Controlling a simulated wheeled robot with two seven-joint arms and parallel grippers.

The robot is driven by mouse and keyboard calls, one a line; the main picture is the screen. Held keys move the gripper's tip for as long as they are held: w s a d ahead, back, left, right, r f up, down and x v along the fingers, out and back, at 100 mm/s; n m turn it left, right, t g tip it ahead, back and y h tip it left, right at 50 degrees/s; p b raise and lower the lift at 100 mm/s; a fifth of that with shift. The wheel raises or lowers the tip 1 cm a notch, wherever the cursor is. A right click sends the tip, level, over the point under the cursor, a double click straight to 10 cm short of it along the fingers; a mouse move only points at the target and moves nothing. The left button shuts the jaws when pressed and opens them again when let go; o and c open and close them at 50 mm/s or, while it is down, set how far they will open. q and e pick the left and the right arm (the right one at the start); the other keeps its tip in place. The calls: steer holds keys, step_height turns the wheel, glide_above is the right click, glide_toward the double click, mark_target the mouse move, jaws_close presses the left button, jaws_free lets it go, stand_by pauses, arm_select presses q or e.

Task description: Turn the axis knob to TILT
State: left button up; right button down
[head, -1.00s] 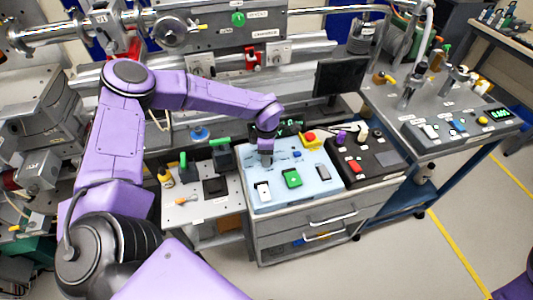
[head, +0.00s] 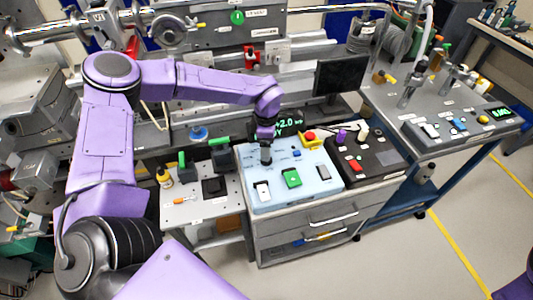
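The light-blue control panel (head: 318,183) lies on top of the grey cabinet, with a white switch (head: 262,190), a green button (head: 292,178) and a small blue button (head: 297,153) on it. My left gripper (head: 266,160) points down at the panel's back left part, at or just above its surface. The axis knob cannot be made out; it may be hidden by the gripper. The fingers are too small to tell open from shut. Panel labels are too small to read. My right gripper is out of view.
A red emergency button on a yellow base (head: 311,138) stands right of my gripper. Behind is a green-lit display (head: 290,126). A black panel (head: 375,163) with knobs sits to the right. A small side table (head: 190,212) with green-handled items is on the left.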

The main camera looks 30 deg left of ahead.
arm_select(q)
step_height(320, 180, up, 6)
steer(key=shift+b, duration=0.4)
